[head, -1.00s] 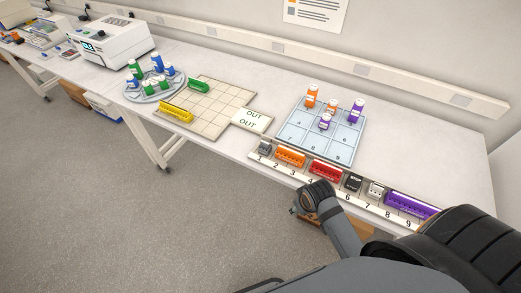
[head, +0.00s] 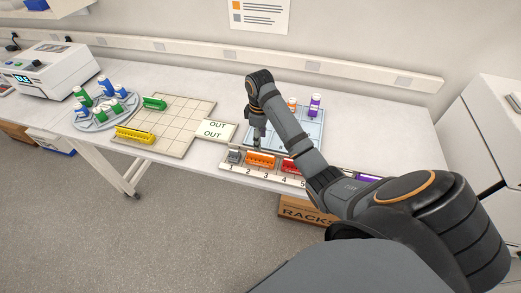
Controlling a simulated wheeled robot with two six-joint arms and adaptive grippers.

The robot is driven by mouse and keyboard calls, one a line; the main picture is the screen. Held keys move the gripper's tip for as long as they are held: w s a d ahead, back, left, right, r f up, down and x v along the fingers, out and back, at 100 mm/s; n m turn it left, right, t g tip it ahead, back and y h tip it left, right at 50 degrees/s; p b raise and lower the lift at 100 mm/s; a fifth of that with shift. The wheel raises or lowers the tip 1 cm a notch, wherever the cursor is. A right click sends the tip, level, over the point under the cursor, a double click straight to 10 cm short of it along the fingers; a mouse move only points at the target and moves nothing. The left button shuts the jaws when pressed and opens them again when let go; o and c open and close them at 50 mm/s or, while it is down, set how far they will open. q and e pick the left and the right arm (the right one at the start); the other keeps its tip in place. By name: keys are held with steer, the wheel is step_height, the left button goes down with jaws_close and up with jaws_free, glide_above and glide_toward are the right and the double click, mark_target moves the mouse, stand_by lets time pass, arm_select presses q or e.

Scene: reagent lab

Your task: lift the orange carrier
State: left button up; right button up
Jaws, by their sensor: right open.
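The orange carrier (head: 261,160) sits in the numbered rack strip (head: 243,172) along the bench's front edge, near numbers 2 and 3. My right gripper (head: 257,145) points down just above and behind the orange carrier, and it is open. It looks empty; whether its fingers touch the carrier is too small to tell. My left gripper is not in view.
A red carrier (head: 291,166) stands right of the orange one, partly behind my arm, and a grey piece (head: 234,157) stands left. The blue grid tray (head: 313,124) with bottles lies behind. A tan grid board (head: 185,118) holds green and yellow carriers.

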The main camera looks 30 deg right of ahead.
mark_target(259, 153)
step_height(259, 153, down, 6)
steer(key=b, duration=0.5)
steer(key=shift+w+a+r, duration=0.1)
steer(key=shift+r, duration=0.2)
